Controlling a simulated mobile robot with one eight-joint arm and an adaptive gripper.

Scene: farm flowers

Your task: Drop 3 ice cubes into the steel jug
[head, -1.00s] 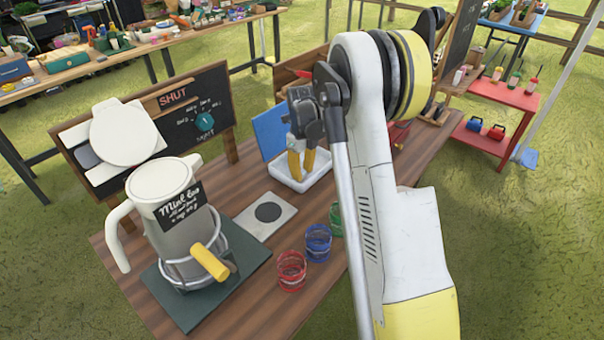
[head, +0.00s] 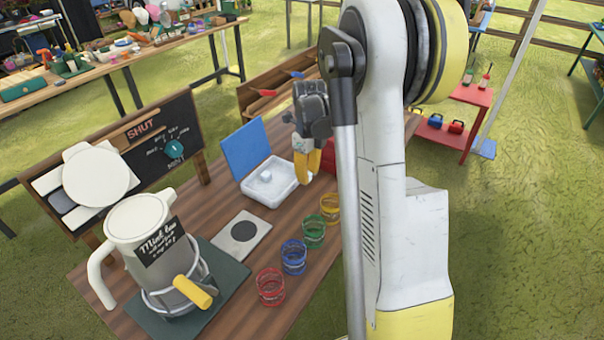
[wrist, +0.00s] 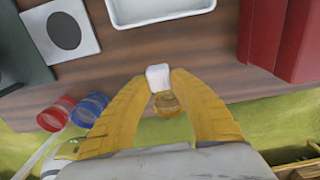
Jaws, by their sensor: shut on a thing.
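The steel jug (head: 150,240) stands at the left of the table in the head view, with a pale top and handle, a dark label and a ring stand around it. I cannot see inside it. A white tray (head: 278,198) with a raised blue lid (head: 246,148) holds pale ice (head: 265,177); its edge shows in the wrist view (wrist: 160,20). My gripper (head: 307,168) is above the table, just right of the tray. In the wrist view its yellow fingers are shut on a white ice cube (wrist: 158,77) at their tips.
Red (head: 271,288), blue (head: 294,258), green (head: 313,232) and yellow (head: 330,205) cups line the table's front edge. A plate with a dark disc (head: 243,230) lies between jug and tray. A chalkboard (head: 180,125) stands behind the jug. A red object (wrist: 290,35) is right of the gripper.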

